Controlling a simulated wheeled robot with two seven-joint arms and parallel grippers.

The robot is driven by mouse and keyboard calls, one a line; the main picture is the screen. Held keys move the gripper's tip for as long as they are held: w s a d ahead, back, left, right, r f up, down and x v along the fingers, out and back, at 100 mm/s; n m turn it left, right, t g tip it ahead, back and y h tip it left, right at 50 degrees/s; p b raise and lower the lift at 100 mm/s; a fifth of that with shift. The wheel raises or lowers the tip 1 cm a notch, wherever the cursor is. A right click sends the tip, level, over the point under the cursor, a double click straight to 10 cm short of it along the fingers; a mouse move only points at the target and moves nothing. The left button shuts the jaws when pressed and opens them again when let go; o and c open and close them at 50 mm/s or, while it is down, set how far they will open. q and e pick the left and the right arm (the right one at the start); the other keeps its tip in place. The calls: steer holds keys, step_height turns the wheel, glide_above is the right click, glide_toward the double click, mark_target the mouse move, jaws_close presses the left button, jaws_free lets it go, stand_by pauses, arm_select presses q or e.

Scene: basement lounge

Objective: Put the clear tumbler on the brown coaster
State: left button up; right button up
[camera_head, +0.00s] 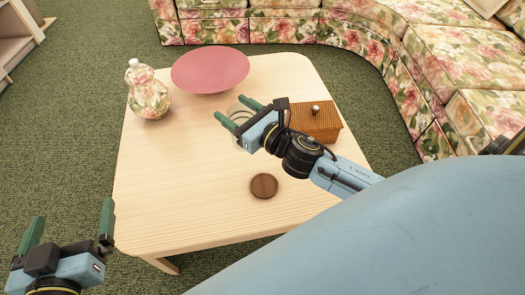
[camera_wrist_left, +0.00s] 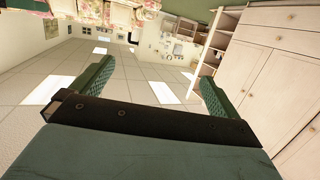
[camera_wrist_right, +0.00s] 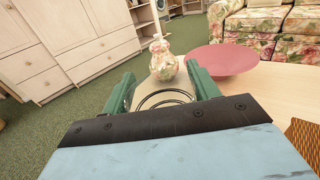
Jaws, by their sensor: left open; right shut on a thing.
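The clear tumbler (camera_head: 238,142) is see-through and hard to make out in the head view, mostly covered by my right gripper (camera_head: 239,110). In the right wrist view, its round rim (camera_wrist_right: 165,97) shows between the two green fingers, which are shut on it. I cannot tell whether its base touches the table. The brown coaster (camera_head: 264,186) is a dark round disc lying bare on the table, nearer to me than the tumbler. My left gripper (camera_head: 70,217) is open and empty, off the table's left front corner.
The pale wooden table (camera_head: 190,205) is clear around the coaster. A pink bowl (camera_head: 210,70) and a floral vase (camera_head: 149,92) stand at the back. A brown woven box (camera_head: 316,123) with a knob sits just right of my right gripper. A floral sofa (camera_head: 285,28) lies behind.

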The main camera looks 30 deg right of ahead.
arm_select(q)
step_height(320, 180, down, 6)
steer(key=s+a+g+y+p, duration=0.1)
steer(key=s+a+g, duration=0.1)
steer(key=s+g, duration=0.15)
steer(key=d+r+t+h+b, duration=0.1)
steer(key=r+t+h+b, duration=0.1)
steer(key=r+t, duration=0.4)
steer(key=w+d+r+t+h+b, duration=0.1)
steer(key=d+r+t+h+b, duration=0.1)
steer(key=r+t, duration=0.4)
steer(key=shift+w+d+r+b, duration=0.25)
steer(key=shift+r+b, duration=0.25)
steer(key=shift+r, duration=2.1)
arm_select(e)
steer(key=s+d+f+n+g+y, duration=0.1)
steer(key=s+f+n+y, duration=0.1)
steer(key=f, duration=0.7)
steer(key=s+d+f+n+g+y, duration=0.1)
steer(key=s+f+n+y, duration=0.1)
steer(key=f, duration=0.7)
steer(key=shift+s+d+f+g+y, duration=0.15)
steer(key=shift+s+d+g+y, duration=0.25)
steer(key=shift+y, duration=0.4)
steer(key=shift+f, duration=0.1)
steer(key=o, duration=1.4)
arm_select(q)
steer(key=shift+s+a+r, duration=0.1)
steer(key=shift+s+r, duration=0.05)
